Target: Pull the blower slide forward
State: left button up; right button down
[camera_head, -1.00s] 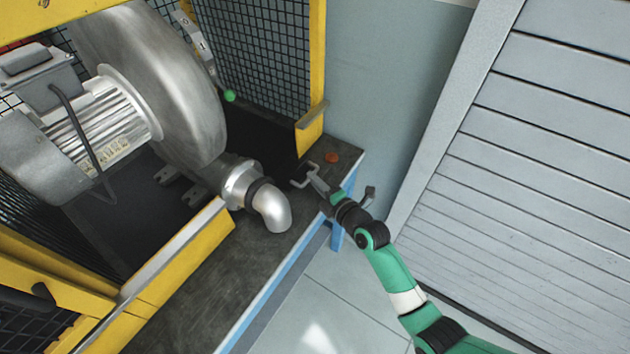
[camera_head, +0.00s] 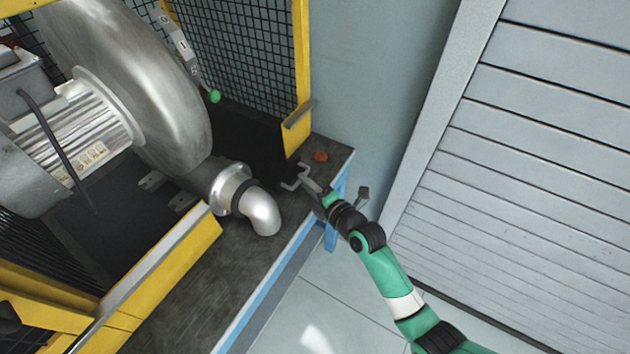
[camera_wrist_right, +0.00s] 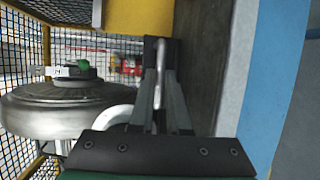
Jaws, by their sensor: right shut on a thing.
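The blower (camera_head: 170,90), a big silver drum with a motor, stands inside the yellow frame. Its pipe elbow (camera_head: 263,212) points toward the bench's front edge. A thin grey bent handle (camera_head: 289,183), apparently the slide's, is beside the frame's right post. My right gripper (camera_head: 307,185) is shut on it from the front right. In the right wrist view the pale handle (camera_wrist_right: 160,62) runs between the closed fingers (camera_wrist_right: 160,100). The fingers partly hide it, and its join to the slide cannot be made out. My left gripper is not in view.
A red-orange knob (camera_head: 320,156) sits on the bench just beyond my right gripper. The yellow post (camera_head: 302,60) and mesh panel (camera_head: 240,50) stand behind. A green-tipped lever (camera_head: 214,96) is by the blower. Open floor (camera_head: 330,300) lies in front of the bench.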

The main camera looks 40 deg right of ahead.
jog(key=c, duration=1.3)
grip_release()
jog(key=shift+r, duration=0.15)
jog(key=o, duration=0.4)
jog(key=shift+s+d, duration=0.1)
jog(key=shift+s, duration=0.15)
jog(key=shift+w, duration=0.1)
jog(key=s+p, duration=0.1)
jog(key=s, duration=0.2)
jog(key=s+r+p, duration=0.1)
jog(key=s, duration=0.3)
jog(key=s+a+r+p, duration=0.1)
jog(key=s, duration=0.3)
jog(key=shift+s, duration=0.2)
